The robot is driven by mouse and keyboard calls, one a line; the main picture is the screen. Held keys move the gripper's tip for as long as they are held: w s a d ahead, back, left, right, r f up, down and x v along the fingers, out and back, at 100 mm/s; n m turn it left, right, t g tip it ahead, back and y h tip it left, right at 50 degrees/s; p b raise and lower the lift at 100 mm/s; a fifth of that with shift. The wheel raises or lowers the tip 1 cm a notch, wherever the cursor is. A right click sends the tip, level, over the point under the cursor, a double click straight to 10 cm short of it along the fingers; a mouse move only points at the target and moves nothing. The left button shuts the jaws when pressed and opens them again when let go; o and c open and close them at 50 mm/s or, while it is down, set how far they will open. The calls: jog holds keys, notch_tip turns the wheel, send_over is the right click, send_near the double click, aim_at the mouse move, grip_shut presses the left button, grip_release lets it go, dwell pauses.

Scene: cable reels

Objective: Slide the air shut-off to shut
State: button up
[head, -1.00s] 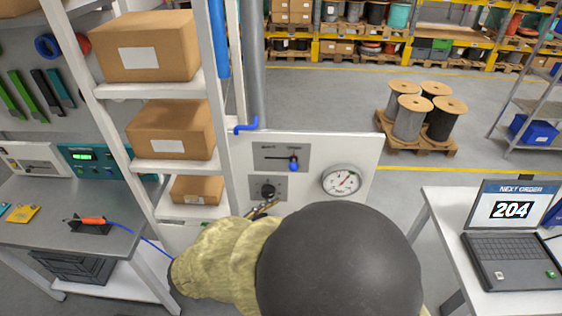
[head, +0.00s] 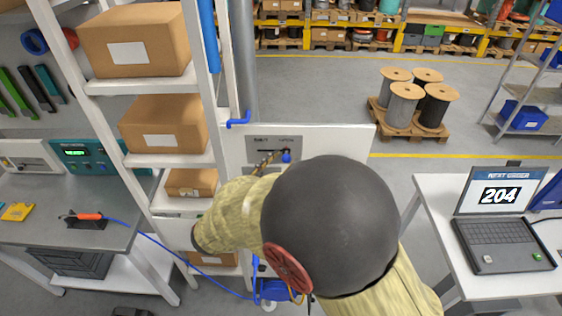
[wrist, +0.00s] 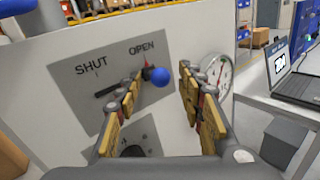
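The air shut-off is a slide on a grey plate (wrist: 105,80) lettered SHUT at left and OPEN at right. Its blue ball knob (wrist: 160,77) is at the OPEN end of the slot. In the head view the knob (head: 286,156) shows just beside my fingertips. My gripper (wrist: 162,74) is open, with one finger on each side of the knob in the wrist picture. I cannot tell whether either finger touches it. In the head view my gripper (head: 272,160) is partly hidden by my arm.
A round gauge (wrist: 217,72) is right of the plate on the white panel (head: 345,140). A second plate with a dark dial (wrist: 130,150) is below, partly behind my fingers. Shelves with cardboard boxes (head: 165,122) stand left; a laptop table (head: 430,190) stands right.

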jog(key=shift+c, duration=1.4)
grip_shut()
